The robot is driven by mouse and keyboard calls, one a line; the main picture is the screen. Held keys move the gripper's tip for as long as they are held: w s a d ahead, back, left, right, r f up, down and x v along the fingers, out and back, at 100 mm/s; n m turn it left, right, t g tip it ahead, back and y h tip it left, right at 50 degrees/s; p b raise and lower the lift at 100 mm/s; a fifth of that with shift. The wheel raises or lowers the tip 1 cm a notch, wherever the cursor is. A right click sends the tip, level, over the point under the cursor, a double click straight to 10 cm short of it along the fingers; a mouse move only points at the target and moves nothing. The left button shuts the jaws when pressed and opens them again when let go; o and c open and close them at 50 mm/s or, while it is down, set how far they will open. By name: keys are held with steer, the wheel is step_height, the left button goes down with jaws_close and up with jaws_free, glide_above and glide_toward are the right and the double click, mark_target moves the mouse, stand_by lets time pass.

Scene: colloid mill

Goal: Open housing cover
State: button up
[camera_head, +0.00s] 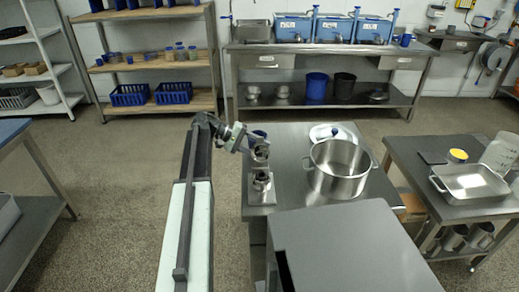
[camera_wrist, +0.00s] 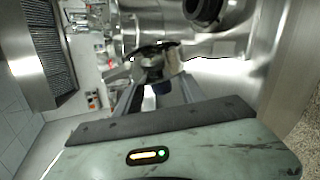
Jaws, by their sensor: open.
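The colloid mill (camera_head: 260,180) is a small shiny steel machine at the left edge of the steel table, with round metal parts one above another. My gripper (camera_head: 245,140) is beside its upper part, reaching in from the left. In the wrist view my gripper (camera_wrist: 158,85) has two dark fingers spread apart. A round, shiny metal body of the mill (camera_wrist: 150,35) fills the space beyond the fingertips. A small metal part shows between the fingertips; I cannot tell whether they touch it. Which part is the housing cover, and whether it is open, I cannot make out.
A grey box-shaped surface (camera_head: 350,250) stands in front. A side table (camera_head: 455,210) at right holds a metal tray (camera_head: 470,183). Floor is free left of my column.

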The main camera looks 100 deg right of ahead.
steer(key=p+v, duration=0.3)
steer(key=v, duration=0.4)
steer(key=shift+w+r, duration=0.2)
steer(key=shift+w, duration=0.05)
steer(key=shift+d, duration=0.1)
